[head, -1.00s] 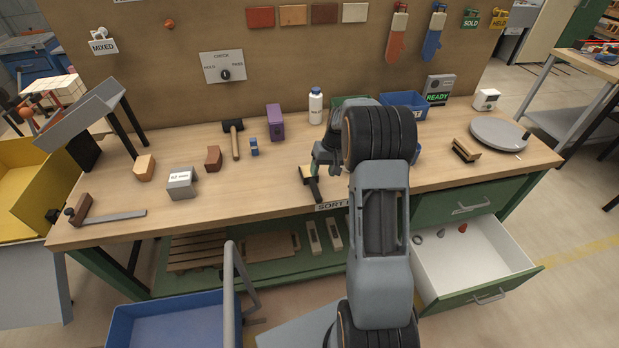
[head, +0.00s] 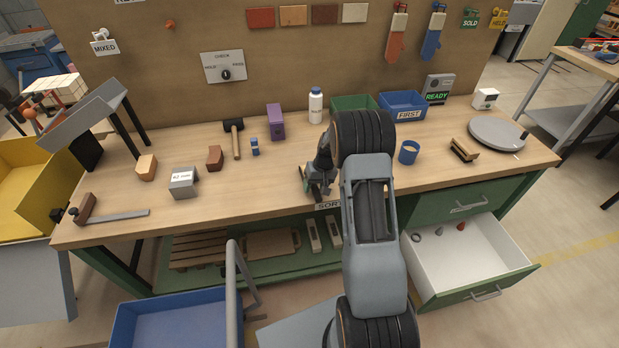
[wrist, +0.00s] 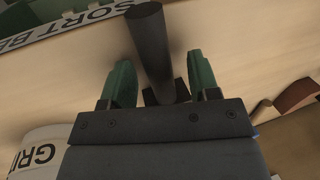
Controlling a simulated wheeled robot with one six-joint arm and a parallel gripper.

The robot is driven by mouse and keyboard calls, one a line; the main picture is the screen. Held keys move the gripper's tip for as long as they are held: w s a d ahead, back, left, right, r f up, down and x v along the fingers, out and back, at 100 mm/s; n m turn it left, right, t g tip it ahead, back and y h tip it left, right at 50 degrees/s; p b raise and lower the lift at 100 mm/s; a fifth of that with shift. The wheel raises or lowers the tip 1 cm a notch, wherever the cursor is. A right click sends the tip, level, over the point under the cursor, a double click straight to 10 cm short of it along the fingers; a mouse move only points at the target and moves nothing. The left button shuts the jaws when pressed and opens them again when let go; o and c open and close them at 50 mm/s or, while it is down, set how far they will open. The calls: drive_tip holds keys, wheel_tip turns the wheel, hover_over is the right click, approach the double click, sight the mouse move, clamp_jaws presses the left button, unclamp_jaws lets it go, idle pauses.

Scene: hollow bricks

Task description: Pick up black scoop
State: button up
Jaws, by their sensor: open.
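The black scoop shows in the wrist view as a dark round handle (wrist: 150,40) that runs between my gripper's two green fingers. A small dark part lies near the finger bases; the rest of the scoop is hidden. My gripper (wrist: 161,72) is open, with one finger on each side of the handle and a visible gap on both sides. In the head view my gripper (head: 317,187) is low at the front edge of the workbench (head: 260,192), above the SORT label, and mostly covers the scoop.
A white container marked GRIT (wrist: 38,152) is close by in the wrist view. A blue cup (head: 408,152) stands right of my arm. Green and blue bins (head: 404,101) stand behind. An open drawer (head: 480,293) juts out below right.

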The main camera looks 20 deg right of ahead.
clamp_jaws()
idle(0.4)
drive_tip(key=shift+r, duration=0.15)
drive_tip(key=shift+r, duration=0.25)
wheel_tip(320, 180, up, 2)
drive_tip(key=shift+r+b, duration=0.1)
drive_tip(key=shift+b, duration=0.6)
drive_tip(key=s+d+r+b, duration=0.2)
drive_tip(key=s+d+r, duration=0.6)
drive_tip(key=d+r, duration=0.2)
drive_tip(key=shift+d+b, duration=0.4)
drive_tip(key=shift+d, duration=0.4)
